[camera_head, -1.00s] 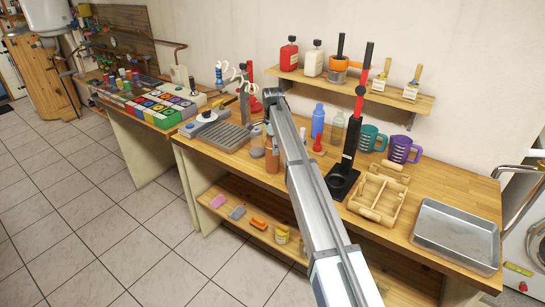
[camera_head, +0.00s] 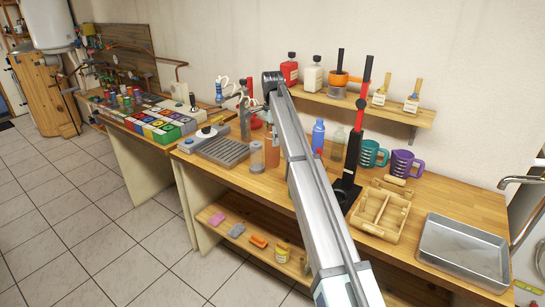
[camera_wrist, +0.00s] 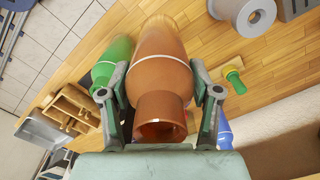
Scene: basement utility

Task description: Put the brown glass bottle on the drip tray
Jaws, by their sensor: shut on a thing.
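The brown glass bottle (camera_head: 272,150) is held upright behind my arm in the head view and looks raised above the bench. In the wrist view the bottle (camera_wrist: 163,55) fills the middle, its open mouth toward the camera. My gripper (camera_wrist: 160,80) is shut on it, one finger on each side near the shoulder.
A blue bottle (camera_head: 318,135), a black and red press (camera_head: 352,160), teal and purple mugs (camera_head: 403,163), a wooden caddy (camera_head: 385,208) and a metal tray (camera_head: 463,248) are to the right. The wall shelf (camera_head: 350,103) is above.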

